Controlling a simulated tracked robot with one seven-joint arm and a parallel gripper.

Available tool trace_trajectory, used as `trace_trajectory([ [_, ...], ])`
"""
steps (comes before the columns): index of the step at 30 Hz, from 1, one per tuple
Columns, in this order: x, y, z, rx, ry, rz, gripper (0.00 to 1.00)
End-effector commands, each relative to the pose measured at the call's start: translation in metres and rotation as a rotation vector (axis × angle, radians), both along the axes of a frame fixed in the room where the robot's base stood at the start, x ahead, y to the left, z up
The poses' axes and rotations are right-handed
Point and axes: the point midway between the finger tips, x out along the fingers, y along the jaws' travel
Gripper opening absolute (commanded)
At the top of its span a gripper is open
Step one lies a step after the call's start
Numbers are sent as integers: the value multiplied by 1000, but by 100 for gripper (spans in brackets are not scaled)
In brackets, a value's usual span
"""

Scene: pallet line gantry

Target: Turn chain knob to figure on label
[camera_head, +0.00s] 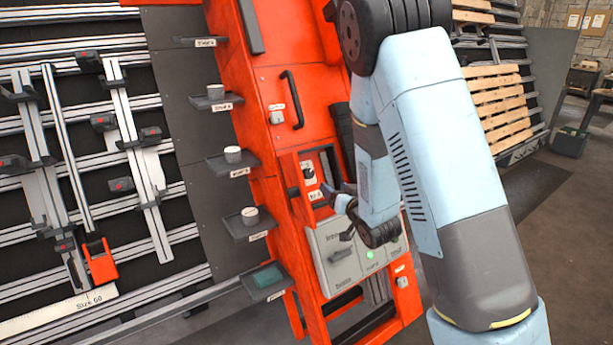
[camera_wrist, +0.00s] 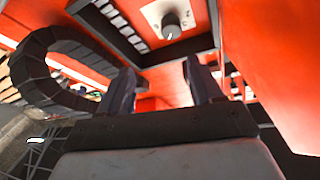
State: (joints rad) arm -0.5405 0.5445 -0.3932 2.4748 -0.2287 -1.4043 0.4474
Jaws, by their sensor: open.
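A dark round knob on a white plate (camera_head: 308,172) sits in a recess of the orange cabinet; in the wrist view the knob (camera_wrist: 171,30) shows a pale pointer line. A small white label (camera_head: 316,195) is just below it, its figure too small to read surely. My gripper (camera_head: 338,190) is beside the knob, to its lower right, apart from it. In the wrist view my gripper's two fingers (camera_wrist: 160,82) are spread with nothing between them, and the knob is beyond the tips. Which way the pointer is set against any scale is unclear.
A grey control panel (camera_head: 345,252) with levers and a green light (camera_head: 370,254) lies below my gripper. An orange cabinet door with a black handle (camera_head: 292,100) is above. Small shelves holding parts (camera_head: 232,160) stick out at left. A black curved cable chain (camera_wrist: 35,75) is close in the wrist view.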

Motion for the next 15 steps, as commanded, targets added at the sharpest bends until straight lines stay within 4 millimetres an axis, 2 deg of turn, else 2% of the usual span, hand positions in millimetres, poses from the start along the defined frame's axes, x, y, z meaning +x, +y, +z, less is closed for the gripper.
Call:
trace_trajectory([
  [3, -4, 9, -10, 14, -30, 34, 65],
  [8, -5, 15, -14, 27, -50, 55, 65],
  [15, 18, 28, -13, 27, -54, 58, 65],
])
